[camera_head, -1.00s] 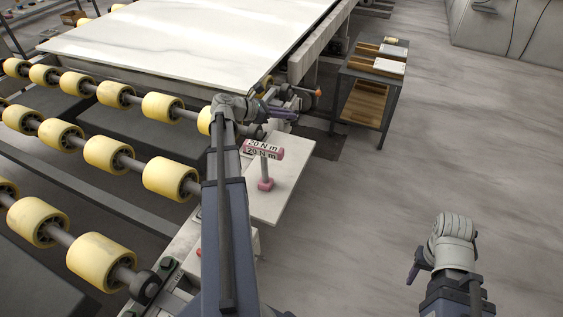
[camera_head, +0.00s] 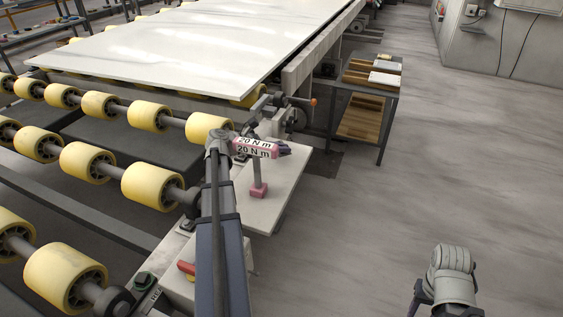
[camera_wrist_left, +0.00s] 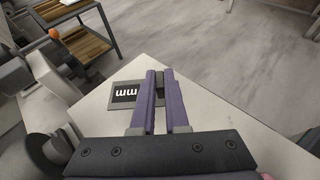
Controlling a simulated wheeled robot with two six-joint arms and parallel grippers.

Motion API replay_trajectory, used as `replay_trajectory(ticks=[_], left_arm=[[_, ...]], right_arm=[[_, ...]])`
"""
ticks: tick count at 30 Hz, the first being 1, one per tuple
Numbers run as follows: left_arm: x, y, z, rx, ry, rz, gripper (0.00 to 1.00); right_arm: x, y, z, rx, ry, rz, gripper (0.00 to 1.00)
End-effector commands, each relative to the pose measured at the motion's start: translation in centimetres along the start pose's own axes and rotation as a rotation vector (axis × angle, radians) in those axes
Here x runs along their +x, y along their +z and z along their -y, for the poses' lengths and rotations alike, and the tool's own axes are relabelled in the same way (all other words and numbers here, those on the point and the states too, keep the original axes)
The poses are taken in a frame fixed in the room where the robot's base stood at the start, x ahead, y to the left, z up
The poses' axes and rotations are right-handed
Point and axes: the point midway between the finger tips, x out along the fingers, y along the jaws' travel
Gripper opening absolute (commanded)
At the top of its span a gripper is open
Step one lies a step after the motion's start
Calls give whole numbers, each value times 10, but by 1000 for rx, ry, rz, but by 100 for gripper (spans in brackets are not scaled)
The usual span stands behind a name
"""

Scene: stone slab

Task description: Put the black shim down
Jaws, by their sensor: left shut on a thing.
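A grey patch with a black "mm" label (camera_wrist_left: 125,93) lies beside and partly behind the left finger. My right gripper (camera_head: 416,298) shows only in part at the bottom right, its fingers unclear.
A pink block marked "20 N m" (camera_head: 256,148) stands on a post on the table, close to my left gripper. Yellow rollers (camera_head: 150,187) line the left. A large pale slab (camera_head: 200,50) lies behind. A shelf cart (camera_head: 365,95) stands beyond; the floor at right is clear.

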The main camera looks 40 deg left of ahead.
Motion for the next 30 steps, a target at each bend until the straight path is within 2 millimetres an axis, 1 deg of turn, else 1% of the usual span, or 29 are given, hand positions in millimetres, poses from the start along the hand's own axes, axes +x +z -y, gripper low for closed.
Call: replay_trajectory(ticks=[2,9,11,20,24,25,30], left_arm=[[2,-4,0,0,0,0,0],[13,-31,0,0,0,0,0],[15,-36,0,0,0,0,0],[14,-35,0,0,0,0,0],[16,-39,0,0,0,0,0],[16,-38,0,0,0,0,14],[15,-37,0,0,0,0,33]], right_arm=[[4,0,0,0,0,0,50],[34,-2,3,-1,3,0,50],[39,-2,3,-1,4,0,50],[37,-2,2,-1,5,0,50],[42,-2,3,-1,6,0,50],[41,-2,3,-1,6,0,50],[40,-2,3,-1,6,0,50]])
